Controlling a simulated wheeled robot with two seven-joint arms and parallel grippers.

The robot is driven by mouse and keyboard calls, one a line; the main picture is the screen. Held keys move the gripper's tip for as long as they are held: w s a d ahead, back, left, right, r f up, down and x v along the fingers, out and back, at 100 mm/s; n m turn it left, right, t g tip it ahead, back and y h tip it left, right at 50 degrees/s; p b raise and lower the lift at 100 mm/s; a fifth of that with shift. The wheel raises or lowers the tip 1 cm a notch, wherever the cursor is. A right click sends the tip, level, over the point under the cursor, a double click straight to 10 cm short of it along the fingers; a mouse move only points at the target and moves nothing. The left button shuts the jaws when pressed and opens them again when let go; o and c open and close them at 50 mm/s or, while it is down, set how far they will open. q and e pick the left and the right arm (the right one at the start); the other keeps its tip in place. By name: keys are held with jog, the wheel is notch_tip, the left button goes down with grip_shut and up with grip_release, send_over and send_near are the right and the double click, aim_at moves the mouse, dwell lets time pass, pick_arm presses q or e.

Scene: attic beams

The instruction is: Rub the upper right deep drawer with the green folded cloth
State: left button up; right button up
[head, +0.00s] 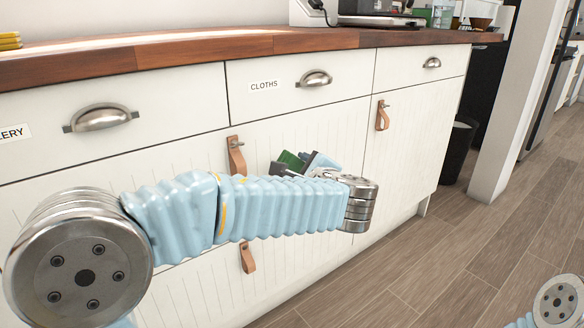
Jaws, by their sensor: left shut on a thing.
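The green folded cloth (290,160) shows as a small green patch at my left gripper (297,162), which is shut on it. Most of the cloth is hidden behind the gripper and my light-blue left arm. The upper deep drawer (335,130) is a white grooved front below the CLOTHS drawer, with a brown leather pull (236,155). It looks shut. My right gripper is out of view; only part of my right arm shows at the lower right.
A wooden worktop (190,54) runs above the drawers. Metal cup handles (101,117) and another leather pull (382,115) stick out from the fronts. A dark bin (458,150) and a white post (510,110) stand at the right. The wooden floor (440,250) is clear.

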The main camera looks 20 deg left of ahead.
pick_arm(q)
jog(key=shift+d, duration=0.15)
jog(key=shift+s+d, duration=0.95)
jog(key=shift+d, duration=0.2)
